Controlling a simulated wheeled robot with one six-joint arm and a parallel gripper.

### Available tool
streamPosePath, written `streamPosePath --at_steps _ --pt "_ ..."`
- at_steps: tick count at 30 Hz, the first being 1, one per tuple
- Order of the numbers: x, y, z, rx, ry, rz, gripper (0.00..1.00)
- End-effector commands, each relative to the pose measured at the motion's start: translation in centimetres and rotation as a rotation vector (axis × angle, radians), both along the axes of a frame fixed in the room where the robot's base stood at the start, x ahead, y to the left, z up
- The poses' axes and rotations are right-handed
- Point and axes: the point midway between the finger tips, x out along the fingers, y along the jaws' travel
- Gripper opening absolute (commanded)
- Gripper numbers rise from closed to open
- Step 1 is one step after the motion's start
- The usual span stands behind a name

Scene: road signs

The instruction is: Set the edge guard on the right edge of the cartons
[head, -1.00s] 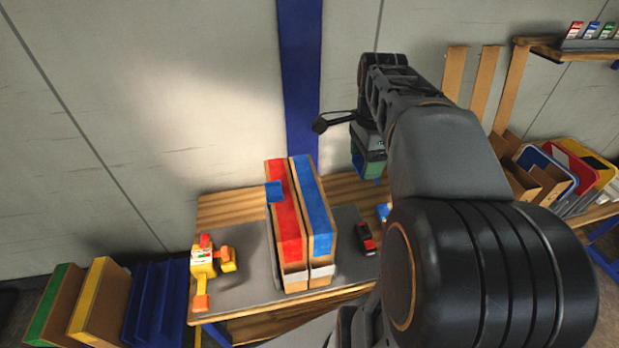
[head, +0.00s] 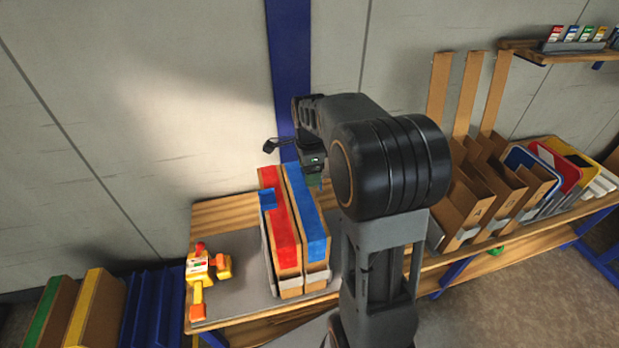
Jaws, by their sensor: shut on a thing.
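Two tall, narrow cartons stand side by side on the table, one with a red top (head: 282,225) and one with a blue top (head: 306,215). A blue edge guard (head: 267,200) sits over the left edge of the red carton. My gripper (head: 314,178) is at the far end of the cartons, above the blue one's right side. It is shut on a small piece, probably the other edge guard, of which only a greenish bit shows. My arm hides much of it, and I cannot tell whether it touches the carton.
Brown dividers (head: 470,195) and coloured signs (head: 565,165) fill the table on the right. A blue post (head: 285,70) rises behind the cartons. My arm covers the table right of them.

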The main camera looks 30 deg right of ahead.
Motion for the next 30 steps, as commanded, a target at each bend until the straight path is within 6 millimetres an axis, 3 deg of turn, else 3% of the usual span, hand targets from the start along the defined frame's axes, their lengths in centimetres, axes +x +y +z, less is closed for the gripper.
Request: streamPosePath --at_steps 7,30 --pt "0.1 0.1 -2.9 0.001 0.004 0.001 0.42" --pt "0.1 0.1 -4.4 0.000 0.002 0.001 0.42"
